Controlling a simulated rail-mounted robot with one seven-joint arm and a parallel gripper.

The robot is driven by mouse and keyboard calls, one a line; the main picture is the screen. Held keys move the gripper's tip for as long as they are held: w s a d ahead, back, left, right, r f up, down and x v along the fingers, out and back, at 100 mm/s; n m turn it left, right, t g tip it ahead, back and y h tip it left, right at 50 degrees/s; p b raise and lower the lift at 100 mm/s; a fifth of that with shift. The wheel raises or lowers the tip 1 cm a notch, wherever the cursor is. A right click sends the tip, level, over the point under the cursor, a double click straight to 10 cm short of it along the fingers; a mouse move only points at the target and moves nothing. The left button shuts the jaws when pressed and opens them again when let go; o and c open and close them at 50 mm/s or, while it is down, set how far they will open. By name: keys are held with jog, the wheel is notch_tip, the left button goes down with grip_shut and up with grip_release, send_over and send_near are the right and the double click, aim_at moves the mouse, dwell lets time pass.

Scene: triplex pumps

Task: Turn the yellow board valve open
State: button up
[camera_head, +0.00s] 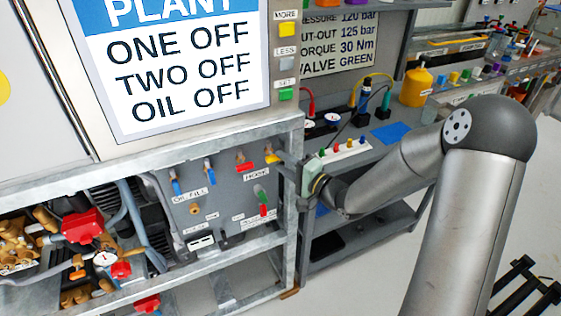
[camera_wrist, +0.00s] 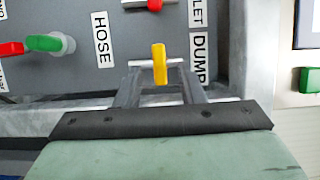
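The yellow board valve (camera_head: 271,158) is at the upper right of the grey valve board (camera_head: 222,200), beside the frame post. In the wrist view the yellow handle (camera_wrist: 160,64) points up and down in the picture, between the "HOSE" and "DUMP" labels. My gripper (camera_wrist: 158,65) is at the board, with one finger on each side of the handle. The fingers stand apart and look open; whether the tips touch the handle I cannot tell. In the head view my gripper (camera_head: 283,160) is partly hidden by its own hand and the post.
A red handle (camera_head: 245,166) sits just left of the yellow one, with blue handles (camera_head: 210,172) farther left. A green handle (camera_wrist: 45,43) is lower on the board. The steel frame post (camera_head: 291,220) stands close on the right. A bench (camera_head: 385,150) with fittings lies behind my arm.

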jog(key=shift+x, duration=0.8)
grip_shut()
